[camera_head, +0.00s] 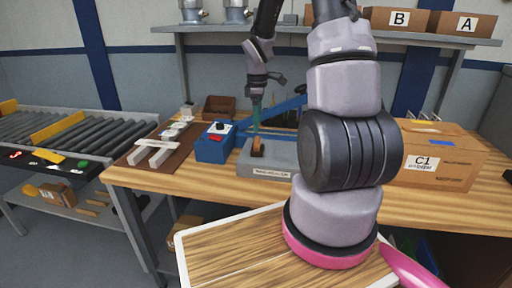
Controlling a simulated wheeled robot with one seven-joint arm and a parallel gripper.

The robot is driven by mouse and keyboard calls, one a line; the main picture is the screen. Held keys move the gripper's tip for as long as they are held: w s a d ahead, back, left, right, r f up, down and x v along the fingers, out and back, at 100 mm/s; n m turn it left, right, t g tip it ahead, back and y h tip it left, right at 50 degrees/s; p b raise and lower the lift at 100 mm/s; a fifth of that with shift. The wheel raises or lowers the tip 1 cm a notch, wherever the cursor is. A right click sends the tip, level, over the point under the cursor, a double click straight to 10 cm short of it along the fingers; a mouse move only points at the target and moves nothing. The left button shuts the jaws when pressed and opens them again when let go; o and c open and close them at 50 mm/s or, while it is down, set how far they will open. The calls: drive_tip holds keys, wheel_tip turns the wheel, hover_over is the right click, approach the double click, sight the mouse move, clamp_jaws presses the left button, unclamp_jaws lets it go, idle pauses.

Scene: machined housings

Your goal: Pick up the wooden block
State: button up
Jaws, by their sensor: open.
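The wooden block (257,147) is small and brown with a darker side. It sits on top of a grey labelled platform (272,160) on the wooden workbench. My gripper (256,121) hangs down from my arm with teal fingers, open. It is above the block, with the fingertips seeming a little above its top. From this one view I cannot tell the exact gap or whether the fingers line up with the block in depth.
A blue box with a knob (214,145) stands just left of the platform. A brown board with white parts (155,150) lies further left. A blue clamp-like frame (286,110) is behind. A cardboard box C1 (437,165) stands at right. A roller conveyor (60,125) is far left.

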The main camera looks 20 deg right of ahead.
sight(257, 139)
wheel_tip(257, 139, down, 8)
drive_tip(key=shift+w+f, duration=0.1)
drive_tip(key=shift+f, duration=0.15)
drive_tip(key=c, duration=1.4)
drive_tip(key=shift+r, duration=0.1)
wheel_tip(257, 139, up, 10)
drive_tip(key=shift+f, duration=0.1)
